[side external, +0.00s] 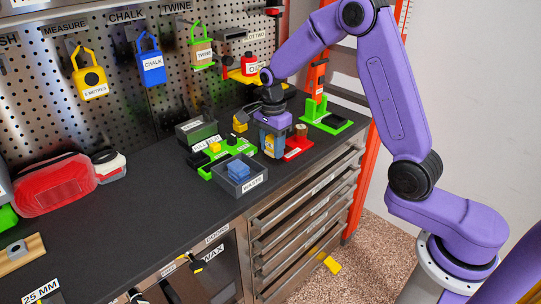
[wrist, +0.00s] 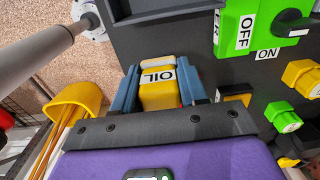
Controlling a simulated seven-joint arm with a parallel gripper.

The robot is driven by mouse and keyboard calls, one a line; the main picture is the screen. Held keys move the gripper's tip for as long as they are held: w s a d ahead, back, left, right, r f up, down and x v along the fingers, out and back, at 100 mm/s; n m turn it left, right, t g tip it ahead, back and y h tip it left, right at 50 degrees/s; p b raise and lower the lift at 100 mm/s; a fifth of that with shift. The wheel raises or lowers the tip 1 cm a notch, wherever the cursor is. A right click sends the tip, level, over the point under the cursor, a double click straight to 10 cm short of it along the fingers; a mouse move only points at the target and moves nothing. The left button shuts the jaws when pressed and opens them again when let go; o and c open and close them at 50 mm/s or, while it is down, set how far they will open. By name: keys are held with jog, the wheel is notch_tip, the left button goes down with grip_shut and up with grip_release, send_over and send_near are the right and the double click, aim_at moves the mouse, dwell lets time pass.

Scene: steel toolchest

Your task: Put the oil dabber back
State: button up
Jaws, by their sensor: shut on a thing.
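The oil dabber (wrist: 158,90) is yellow with a white label reading OIL. In the wrist view it sits between the two blue fingers of my gripper (wrist: 160,88), which is shut on it. In the side view my gripper (side external: 271,146) points down low over the bench's right part, behind the grey waste box and beside a red stand. Only a little of the dabber's yellow (side external: 269,145) shows there between the fingers. Whether its lower end touches anything is hidden.
A grey waste box (side external: 258,185) with blue pieces inside stands in front. A red stand (side external: 303,140) and a green stand (side external: 333,122) are to the right. A green block with ON/OFF labels (wrist: 238,40) is near. A yellow shelf (side external: 240,78) holds a red container. The bench's middle is clear.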

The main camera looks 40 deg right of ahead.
aim_at(270, 156)
jog(key=shift+w+f, duration=0.35)
jog(key=shift+f, duration=1.5)
jog(key=shift+f, duration=0.1)
jog(key=o, duration=1)
notch_tip(270, 156, up, 12)
jog(key=shift+r, duration=0.1)
